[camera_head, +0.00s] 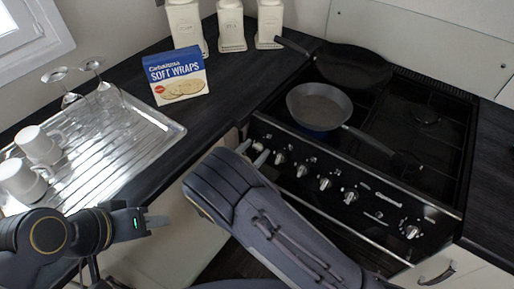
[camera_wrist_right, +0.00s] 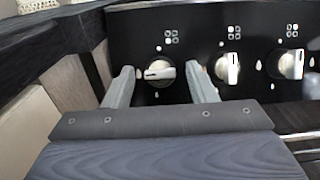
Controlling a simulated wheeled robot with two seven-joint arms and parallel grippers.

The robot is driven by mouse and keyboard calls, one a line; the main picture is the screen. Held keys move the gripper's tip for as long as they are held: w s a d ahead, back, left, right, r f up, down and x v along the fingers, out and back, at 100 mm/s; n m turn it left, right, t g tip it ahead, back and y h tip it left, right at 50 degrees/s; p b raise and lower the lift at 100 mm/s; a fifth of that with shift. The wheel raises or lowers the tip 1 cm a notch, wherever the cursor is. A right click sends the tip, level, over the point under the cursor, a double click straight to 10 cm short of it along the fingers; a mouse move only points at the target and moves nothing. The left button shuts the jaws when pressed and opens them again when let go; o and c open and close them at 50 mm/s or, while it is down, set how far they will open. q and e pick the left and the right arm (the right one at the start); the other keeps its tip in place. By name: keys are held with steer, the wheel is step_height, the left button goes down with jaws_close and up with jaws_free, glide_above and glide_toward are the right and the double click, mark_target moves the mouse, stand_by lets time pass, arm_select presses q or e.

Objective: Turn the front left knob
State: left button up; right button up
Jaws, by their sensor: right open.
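The stove's control panel (camera_wrist_right: 195,20) carries a row of silver knobs. In the right wrist view the leftmost knob (camera_wrist_right: 159,70) lies between the two fingers of my open right gripper (camera_wrist_right: 161,88), with gaps on both sides. Its grip bar looks roughly horizontal. The second knob (camera_wrist_right: 227,68) and third knob (camera_wrist_right: 291,64) are to the right, outside the fingers. In the head view my right gripper (camera_head: 252,152) is at the panel's left end, its wrist partly covering the view. My left gripper (camera_head: 150,220) is at lower left, away from the stove; its finger opening is unclear.
A pan (camera_head: 318,106) and a dark pan (camera_head: 352,66) sit on the stove top. A drying tray (camera_head: 165,122) with mugs and glasses is at left. A soft wraps box (camera_head: 177,78) and white canisters (camera_head: 231,25) stand on the counter. Cabinet fronts lie below the panel.

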steer(key=c, duration=1)
steer(key=shift+o, duration=0.2)
steer(key=shift+n, duration=0.4)
steer(key=n+t+y+p, duration=0.1)
steer(key=n+y, duration=0.1)
steer(key=n, duration=0.2)
steer(key=shift+s+d+r, duration=0.1)
steer(key=shift+r, duration=0.05)
steer(key=shift+d+n+y+p, duration=0.1)
steer(key=shift+n+y+p, duration=0.9)
steer(key=shift+n, duration=1.3)
steer(key=shift+y, duration=0.3)
steer(key=o, duration=1)
steer(key=shift+c, duration=0.2)
